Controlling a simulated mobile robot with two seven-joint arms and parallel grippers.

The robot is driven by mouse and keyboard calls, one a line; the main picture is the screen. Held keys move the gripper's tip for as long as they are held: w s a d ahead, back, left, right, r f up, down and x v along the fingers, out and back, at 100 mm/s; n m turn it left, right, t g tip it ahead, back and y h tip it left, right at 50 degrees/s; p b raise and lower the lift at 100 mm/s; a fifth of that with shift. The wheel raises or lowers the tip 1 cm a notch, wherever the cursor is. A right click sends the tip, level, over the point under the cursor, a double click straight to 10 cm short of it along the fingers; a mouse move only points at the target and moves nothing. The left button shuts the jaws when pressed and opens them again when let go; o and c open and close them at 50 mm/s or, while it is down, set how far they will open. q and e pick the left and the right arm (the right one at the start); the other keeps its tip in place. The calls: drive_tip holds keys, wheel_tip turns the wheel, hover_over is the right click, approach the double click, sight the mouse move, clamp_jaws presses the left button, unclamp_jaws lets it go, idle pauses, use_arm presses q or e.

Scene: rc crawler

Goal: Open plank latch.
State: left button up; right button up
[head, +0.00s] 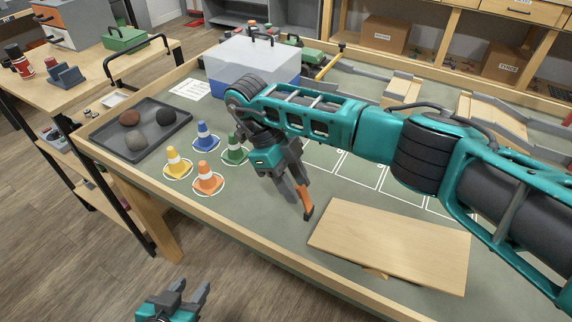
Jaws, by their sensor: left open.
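A light wooden plank (392,244) sits at the front right of the green-topped table, slightly raised, with a small wooden piece (376,273) showing under its front edge. I cannot make out a latch on it. My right gripper (295,182) points down over the table, left of the plank. An orange piece with a dark tip (305,199) extends below its fingers; whether it is held or stands behind them is unclear. My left gripper (190,290) is open and empty, low at the bottom edge, in front of the table.
Several striped cones (207,181) stand left of my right gripper. A dark tray (143,137) with stones lies at the table's left end. A white and blue box (252,70) stands behind. Wooden ramps (403,92) are at the back right, behind my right arm.

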use_arm(q)
drive_tip(key=shift+s+a, duration=0.1)
use_arm(e)
drive_tip(key=v, duration=1.2)
drive_tip(key=shift+r, duration=0.2)
drive_tip(key=shift+a, duration=0.1)
